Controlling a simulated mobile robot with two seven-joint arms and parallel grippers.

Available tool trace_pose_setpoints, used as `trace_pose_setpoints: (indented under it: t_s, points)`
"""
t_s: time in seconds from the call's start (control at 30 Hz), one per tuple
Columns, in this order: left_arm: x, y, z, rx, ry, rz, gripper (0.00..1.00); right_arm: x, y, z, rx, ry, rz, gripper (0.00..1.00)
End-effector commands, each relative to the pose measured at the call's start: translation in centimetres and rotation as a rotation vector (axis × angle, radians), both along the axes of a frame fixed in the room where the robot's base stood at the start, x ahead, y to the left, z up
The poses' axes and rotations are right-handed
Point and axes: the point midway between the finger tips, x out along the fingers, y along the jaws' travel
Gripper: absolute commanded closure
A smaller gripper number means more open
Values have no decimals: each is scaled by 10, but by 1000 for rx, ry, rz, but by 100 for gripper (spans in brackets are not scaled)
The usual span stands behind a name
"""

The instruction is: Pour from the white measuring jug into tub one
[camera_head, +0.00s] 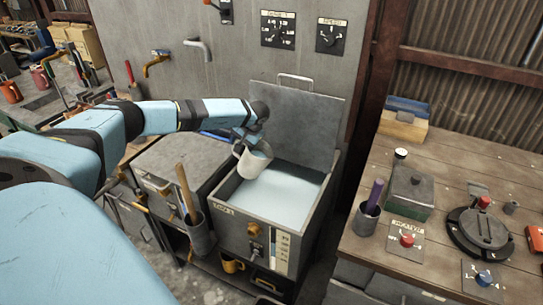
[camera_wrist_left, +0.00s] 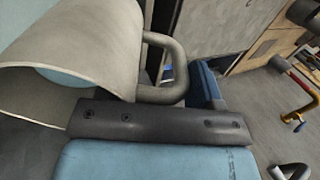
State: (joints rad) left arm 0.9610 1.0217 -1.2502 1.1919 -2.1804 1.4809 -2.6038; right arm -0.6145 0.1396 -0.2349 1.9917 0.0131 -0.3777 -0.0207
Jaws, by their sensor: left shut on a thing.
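The white measuring jug (camera_head: 254,162) hangs over the open tub (camera_head: 262,209) in the head view, tilted. My left gripper (camera_head: 245,140) is shut on it at its upper side. In the left wrist view the jug (camera_wrist_left: 105,40) fills the upper left, with its handle (camera_wrist_left: 180,65) close to the dark gripper bar. Something pale blue shows inside its mouth. The tub is a grey metal box holding pale blue liquid; its lid (camera_head: 300,125) stands raised at the back. The label on its front is too small to read. No stream of liquid is clear. My right gripper is out of view.
A closed grey unit (camera_head: 180,160) stands left of the tub. A dark holder (camera_head: 199,236) with a wooden handle hangs at the tub's front left. A wooden bench (camera_head: 375,200) with controls and a pen cup stands at right. A grey wall panel (camera_head: 240,50) rises behind.

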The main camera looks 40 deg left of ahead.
Motion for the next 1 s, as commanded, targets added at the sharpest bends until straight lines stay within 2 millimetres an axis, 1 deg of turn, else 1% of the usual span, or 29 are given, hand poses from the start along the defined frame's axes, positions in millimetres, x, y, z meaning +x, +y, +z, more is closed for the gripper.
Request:
trace_pose_setpoints:
  t_s: [0.07,0.47,0.83,1.0]
  points:
    - [1,0,4,21,4,1,89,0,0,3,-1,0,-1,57]
    - [1,0,4,34,8,1,89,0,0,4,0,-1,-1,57]
    - [1,-2,11,109,32,0,89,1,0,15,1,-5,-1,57]
    - [1,-3,11,133,38,0,89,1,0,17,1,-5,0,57]
